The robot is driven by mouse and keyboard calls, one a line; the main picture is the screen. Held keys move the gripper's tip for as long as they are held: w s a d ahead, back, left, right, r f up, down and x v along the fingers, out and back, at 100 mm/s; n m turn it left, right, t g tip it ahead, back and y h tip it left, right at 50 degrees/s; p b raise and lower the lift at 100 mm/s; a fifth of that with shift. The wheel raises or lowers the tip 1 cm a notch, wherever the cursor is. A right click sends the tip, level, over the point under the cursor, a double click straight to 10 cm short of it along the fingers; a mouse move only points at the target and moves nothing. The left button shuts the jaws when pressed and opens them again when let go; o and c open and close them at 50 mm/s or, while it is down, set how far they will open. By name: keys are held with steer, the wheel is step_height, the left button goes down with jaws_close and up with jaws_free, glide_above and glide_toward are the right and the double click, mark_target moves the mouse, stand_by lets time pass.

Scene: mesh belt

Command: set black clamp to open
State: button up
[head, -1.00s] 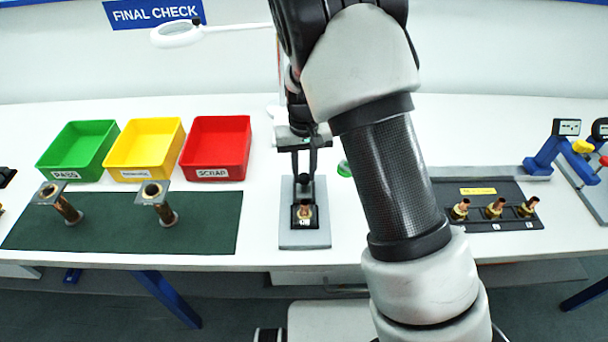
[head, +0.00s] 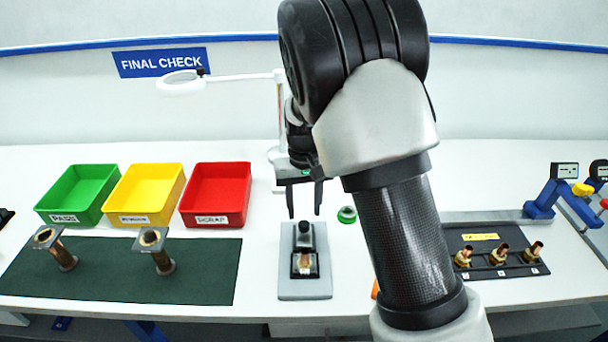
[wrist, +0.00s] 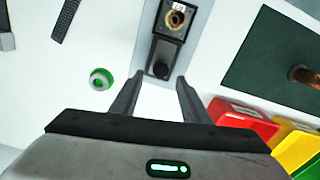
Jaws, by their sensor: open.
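The black clamp (head: 305,238) stands on a grey base plate (head: 304,290). Its round black knob stands up behind the nest, clear of the copper-and-brass part (head: 304,264) sitting in the black square nest in front. In the wrist view the clamp's knob (wrist: 160,70) lies just beyond and between my fingertips, on the far side of the clamp body from the part (wrist: 176,19). My gripper (head: 304,215) is open and empty, its fingers pointing down just above and behind the knob, apart from it.
Green, yellow and red bins (head: 216,196) stand at left, behind a dark green mat (head: 110,280) with two flanged pipes. A green-and-white ring (head: 347,214) lies right of the clamp. A black tray (head: 490,270) with three fittings and blue gauges (head: 550,200) are at right. A magnifier lamp (head: 185,82) hangs behind.

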mark_target(304, 222)
step_height(304, 222, up, 13)
steer(key=shift+r, duration=0.15)
stand_by(0.4)
steer(key=s+d+r+m+t, duration=0.1)
steer(key=s+d+r, duration=0.3)
steer(key=s, duration=0.8)
steer(key=s+d+r+t, duration=0.4)
steer(key=s+d, duration=0.5)
steer(key=s, duration=0.3)
steer(key=shift+r+m+t, duration=0.3)
steer(key=shift+r+m, duration=0.1)
steer(key=shift+r, duration=0.05)
